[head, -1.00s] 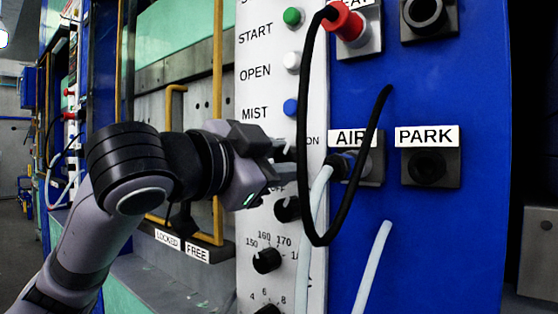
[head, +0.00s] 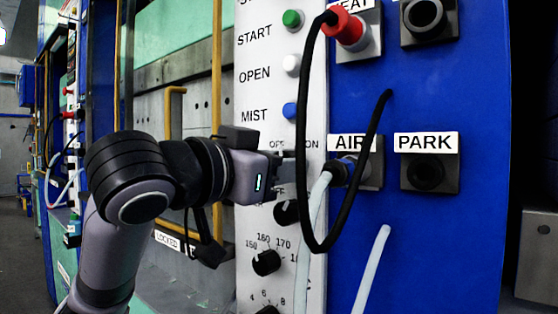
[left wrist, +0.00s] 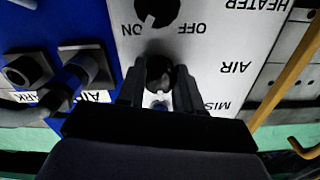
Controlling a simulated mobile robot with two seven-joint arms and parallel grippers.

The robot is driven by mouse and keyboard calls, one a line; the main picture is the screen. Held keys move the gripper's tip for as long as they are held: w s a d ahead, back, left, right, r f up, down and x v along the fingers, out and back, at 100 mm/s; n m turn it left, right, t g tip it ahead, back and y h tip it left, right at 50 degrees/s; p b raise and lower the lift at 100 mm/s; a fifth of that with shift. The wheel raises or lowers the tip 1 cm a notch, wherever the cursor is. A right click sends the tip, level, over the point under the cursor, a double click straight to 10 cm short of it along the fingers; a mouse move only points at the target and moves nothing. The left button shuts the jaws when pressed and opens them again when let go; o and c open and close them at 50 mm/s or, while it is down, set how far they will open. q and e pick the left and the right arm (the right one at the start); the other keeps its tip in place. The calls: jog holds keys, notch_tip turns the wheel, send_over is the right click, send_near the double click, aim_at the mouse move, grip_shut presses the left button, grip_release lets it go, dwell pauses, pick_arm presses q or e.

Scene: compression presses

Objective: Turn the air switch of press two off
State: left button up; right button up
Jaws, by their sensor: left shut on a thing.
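The near press has a white control panel (head: 283,95) with buttons and dark rotary knobs. My left gripper (head: 284,168) reaches it from the left, just below the OFF and ON marks. In the left wrist view, which is upside down, the dark air switch knob (left wrist: 159,72) sits between the two fingers of my left gripper (left wrist: 158,88), beside the AIR lettering. The fingers are shut on the knob. In the head view the gripper hides this knob. Its exact turned position is hard to read. My right gripper is not in view.
The heater knob (head: 286,212) is just below the gripper. A black cable (head: 304,180) loops close to the right of the fingers. A pale hose (head: 318,205) runs from the AIR socket (head: 371,172). The PARK socket (head: 428,172) is empty. A yellow rail (head: 217,75) stands left of the panel.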

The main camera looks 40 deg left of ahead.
pick_arm(q)
jog(key=n+p, duration=0.1)
jog(key=n, duration=0.4)
jog(key=shift+d, duration=0.1)
dwell(0.5)
jog(key=o, duration=1)
jog(key=shift+o, duration=0.2)
jog(key=s, duration=0.7)
jog(key=shift+a+b, duration=0.25)
jog(key=shift+b, duration=0.15)
